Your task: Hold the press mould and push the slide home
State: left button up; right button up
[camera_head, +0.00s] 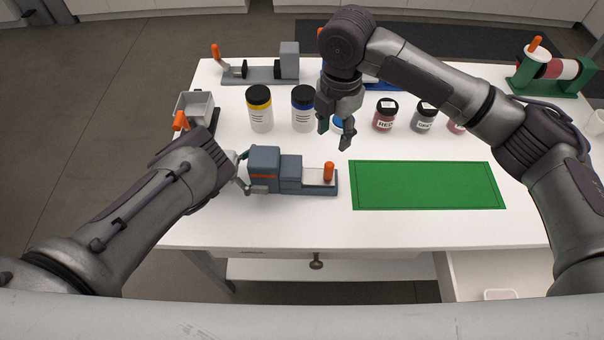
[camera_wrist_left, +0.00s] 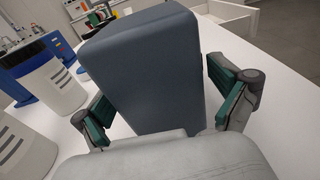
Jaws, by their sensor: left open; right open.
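The press mould (camera_head: 265,162) is a blue-grey block with an orange stripe, on a low base on the white table. Its slide (camera_head: 318,177), a pale plate with an upright orange knob (camera_head: 328,171), lies at the right end of the base. A gap shows between the slide's knob and the tall block. My left gripper (camera_head: 251,173) is open at the mould's left end. In the left wrist view the block (camera_wrist_left: 150,75) stands between its spread fingers, which look apart from it. My right gripper (camera_head: 336,136) is open and empty, above the table behind the slide.
Jars with a yellow band (camera_head: 260,112) and blue band (camera_head: 303,112) stand behind the mould. Labelled jars (camera_head: 385,116) are further right. A green mat (camera_head: 428,186) lies right of the mould. A grey clamp-like device (camera_head: 265,73) is at the back. The table front is clear.

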pick_arm(q)
jog(key=a, duration=0.8)
jog(key=a+r, duration=0.1)
jog(key=a, duration=0.3)
jog(key=shift+w, duration=0.2)
